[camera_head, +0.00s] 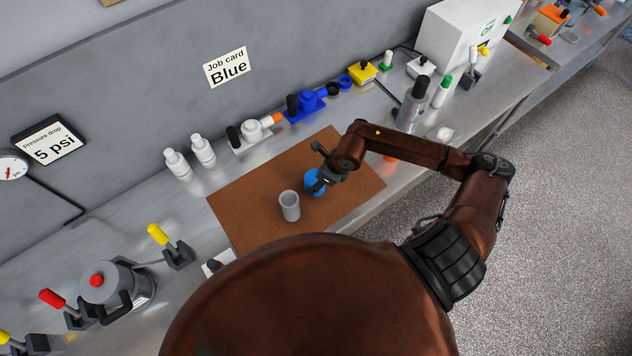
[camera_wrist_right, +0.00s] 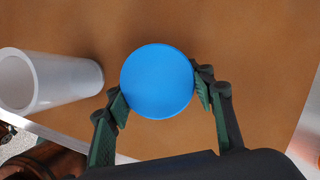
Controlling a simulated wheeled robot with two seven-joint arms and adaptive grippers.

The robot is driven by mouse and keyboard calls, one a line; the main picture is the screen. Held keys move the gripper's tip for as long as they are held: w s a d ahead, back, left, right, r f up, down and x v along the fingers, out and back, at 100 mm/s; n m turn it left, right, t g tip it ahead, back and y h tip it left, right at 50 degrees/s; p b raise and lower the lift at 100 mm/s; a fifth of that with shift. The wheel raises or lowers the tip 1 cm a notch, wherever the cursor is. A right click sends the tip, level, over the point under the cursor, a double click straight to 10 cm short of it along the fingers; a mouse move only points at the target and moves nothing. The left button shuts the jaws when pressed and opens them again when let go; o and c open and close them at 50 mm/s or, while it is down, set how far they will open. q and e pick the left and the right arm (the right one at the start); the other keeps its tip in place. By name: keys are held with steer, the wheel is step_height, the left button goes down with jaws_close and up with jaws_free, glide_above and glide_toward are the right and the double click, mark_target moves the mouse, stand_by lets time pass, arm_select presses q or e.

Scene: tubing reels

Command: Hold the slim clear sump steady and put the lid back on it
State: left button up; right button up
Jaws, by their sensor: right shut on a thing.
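The sump (camera_head: 289,206) is a slim, pale grey-white open cup standing upright on the brown mat, its open mouth facing up. In the right wrist view the sump (camera_wrist_right: 70,80) is at the left, apart from my fingers. A round blue lid (camera_head: 310,178) is just to its right in the head view. My right gripper (camera_head: 318,184) is shut on this lid, with one finger on each side of it in the right wrist view (camera_wrist_right: 158,82). I cannot tell whether the lid touches the mat. My left gripper is not in view.
The brown mat (camera_head: 245,200) is bare to the left of the sump. White bottles (camera_head: 203,151), a blue valve-like part (camera_head: 306,103) and other fittings line the back of the bench. A grey cylinder (camera_head: 411,108) stands beyond my right forearm. A metal pot (camera_head: 110,287) stands at lower left.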

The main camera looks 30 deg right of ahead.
step_height(320, 180, up, 2)
steer(key=shift+r+b, duration=0.15)
steer(key=shift+b, duration=0.35)
arm_select(q)
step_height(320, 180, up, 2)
steer(key=p, duration=0.3)
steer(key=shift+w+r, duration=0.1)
arm_select(e)
steer(key=s+a+r, duration=0.5)
steer(key=s+r, duration=0.4)
steer(key=s, duration=0.4)
steer(key=shift+r, duration=0.4)
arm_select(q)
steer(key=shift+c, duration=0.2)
arm_select(e)
steer(key=shift+a, duration=0.1)
